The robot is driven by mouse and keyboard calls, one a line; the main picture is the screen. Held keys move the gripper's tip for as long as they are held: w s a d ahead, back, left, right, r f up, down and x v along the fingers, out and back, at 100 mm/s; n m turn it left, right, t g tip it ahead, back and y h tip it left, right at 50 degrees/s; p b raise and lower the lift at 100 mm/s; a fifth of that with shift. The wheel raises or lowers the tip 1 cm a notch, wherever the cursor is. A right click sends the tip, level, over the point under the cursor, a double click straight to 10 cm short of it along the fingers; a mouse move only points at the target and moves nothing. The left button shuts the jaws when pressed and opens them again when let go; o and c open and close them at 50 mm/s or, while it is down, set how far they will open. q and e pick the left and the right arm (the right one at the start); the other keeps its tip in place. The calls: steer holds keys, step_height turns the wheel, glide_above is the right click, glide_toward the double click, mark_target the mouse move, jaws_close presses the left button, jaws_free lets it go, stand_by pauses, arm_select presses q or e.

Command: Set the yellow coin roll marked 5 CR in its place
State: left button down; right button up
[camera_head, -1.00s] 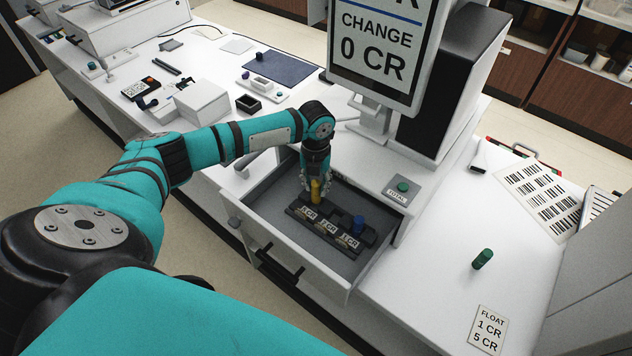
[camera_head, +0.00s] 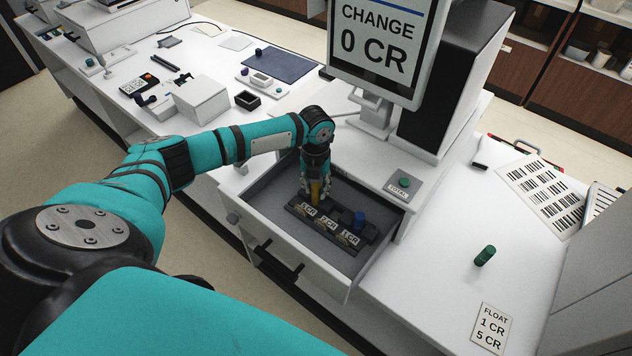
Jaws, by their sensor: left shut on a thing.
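The yellow coin roll (camera_head: 315,190) is upright between the fingers of my left gripper (camera_head: 316,196), which is shut on it. Its lower end is at the leftmost slot of the dark coin rack (camera_head: 364,238); I cannot tell whether it rests on the bottom. The rack lies in the open till drawer (camera_head: 269,216) and has labels on its front, the left one apparently reading 5 CR. My right gripper is not in view.
The till screen (camera_head: 380,45) rises behind the drawer. A TOTAL button (camera_head: 403,184) sits beside the drawer.

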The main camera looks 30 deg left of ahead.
arm_select(q)
steer(key=shift+f, duration=0.45)
steer(key=c, duration=1)
jaws_free()
step_height(320, 180, up, 12)
